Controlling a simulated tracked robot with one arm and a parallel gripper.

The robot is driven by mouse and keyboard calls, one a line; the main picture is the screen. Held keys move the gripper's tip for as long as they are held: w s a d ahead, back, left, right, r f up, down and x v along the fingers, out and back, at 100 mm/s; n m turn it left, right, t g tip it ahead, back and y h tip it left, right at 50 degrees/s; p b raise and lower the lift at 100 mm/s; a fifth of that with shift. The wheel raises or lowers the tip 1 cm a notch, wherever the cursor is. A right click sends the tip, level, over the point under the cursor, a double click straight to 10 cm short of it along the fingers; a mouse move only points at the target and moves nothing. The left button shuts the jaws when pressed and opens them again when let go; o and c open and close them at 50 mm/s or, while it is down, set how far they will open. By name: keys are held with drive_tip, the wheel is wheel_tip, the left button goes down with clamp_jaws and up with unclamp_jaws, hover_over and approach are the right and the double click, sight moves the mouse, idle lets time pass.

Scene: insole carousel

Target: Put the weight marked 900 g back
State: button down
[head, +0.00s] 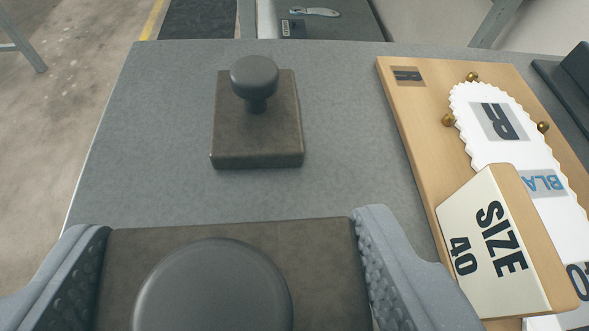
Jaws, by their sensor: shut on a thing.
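My gripper (225,262) is at the bottom of the view, its two grey ribbed fingers shut on the left and right sides of a weight. The held weight (318,250) is a dark brown block with a large round grey knob on top. A second weight (257,135), a similar brown block with a grey knob, stands upright on the grey table beyond my gripper. No mass marking is readable on either weight. The underside of the held weight is hidden, so I cannot tell whether it touches the table.
The grey table (160,125) is bare around the standing weight. At right, a wooden board (408,115) with brass pegs holds a white insole (478,150). A block marked SIZE 40 (495,240) stands close to my right finger. A dark object (572,75) sits at the far right.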

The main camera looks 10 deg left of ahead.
sight(262, 274)
drive_tip(key=shift+w, duration=1)
drive_tip(key=shift+f+b, duration=1.2)
drive_tip(key=shift+f, duration=0.6)
drive_tip(key=shift+c, duration=1.1)
unclamp_jaws()
drive_tip(key=shift+s+f, duration=0.1)
drive_tip(key=p+v, duration=0.3)
drive_tip(key=v, duration=0.7)
drive_tip(key=shift+d+r+p, duration=0.1)
drive_tip(key=shift+r+p, duration=0.2)
drive_tip(key=shift+p, duration=0.05)
drive_tip(key=shift+v, duration=0.9)
drive_tip(key=shift+s+f, duration=0.1)
drive_tip(key=shift+f, duration=0.1)
